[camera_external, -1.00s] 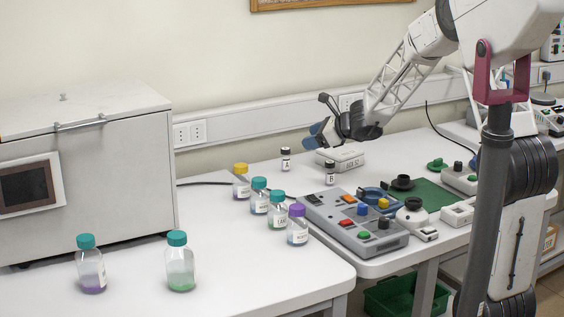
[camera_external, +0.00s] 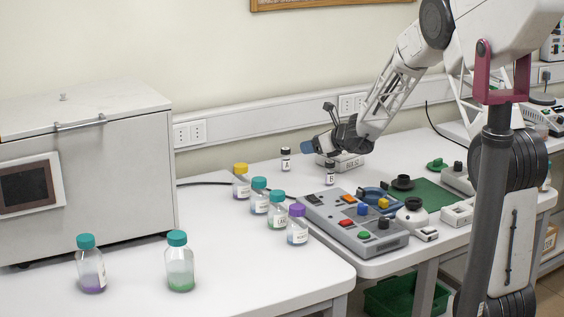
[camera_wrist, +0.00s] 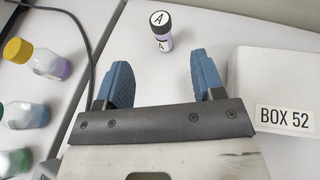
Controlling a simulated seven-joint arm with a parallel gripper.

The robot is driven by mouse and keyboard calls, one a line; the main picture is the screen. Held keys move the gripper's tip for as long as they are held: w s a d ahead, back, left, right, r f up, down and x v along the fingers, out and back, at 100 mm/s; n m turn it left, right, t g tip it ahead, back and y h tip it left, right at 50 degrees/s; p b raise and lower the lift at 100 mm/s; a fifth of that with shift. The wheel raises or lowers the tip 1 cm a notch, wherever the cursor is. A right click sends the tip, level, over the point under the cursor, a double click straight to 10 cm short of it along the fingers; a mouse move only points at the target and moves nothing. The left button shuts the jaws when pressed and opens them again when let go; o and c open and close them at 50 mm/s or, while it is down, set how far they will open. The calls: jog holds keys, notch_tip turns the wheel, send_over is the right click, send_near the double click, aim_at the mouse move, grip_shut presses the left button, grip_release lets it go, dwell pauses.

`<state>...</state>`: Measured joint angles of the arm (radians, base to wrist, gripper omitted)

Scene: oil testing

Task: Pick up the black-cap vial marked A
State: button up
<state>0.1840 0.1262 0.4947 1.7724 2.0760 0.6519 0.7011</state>
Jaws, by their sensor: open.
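The black-cap vial marked A (camera_external: 286,159) stands upright on the white table, left of my gripper in the external view. In the wrist view the vial (camera_wrist: 162,31) shows an "A" on its cap top and on its side label. My gripper (camera_wrist: 160,82) is open there, its two blue fingers apart and empty, with the vial beyond the fingertips and roughly centred between them. In the external view my gripper (camera_external: 310,144) is above the table, to the right of vial A. A second black-cap vial, marked B (camera_external: 330,173), stands in front and to the right.
The white box labelled BOX 52 (camera_wrist: 284,88) is close beside the right finger. Several capped bottles, including a yellow-capped one (camera_external: 241,182), stand to the left. A grey control panel (camera_external: 345,218) lies in front. A dark cable (camera_wrist: 90,65) runs along the table.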

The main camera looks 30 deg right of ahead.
aim_at(285, 149)
jog(key=shift+x, duration=3.05)
jog(key=shift+x, duration=2.65)
jog(key=shift+d, duration=0.1)
jog(key=c, duration=1)
jog(key=shift+r, duration=0.15)
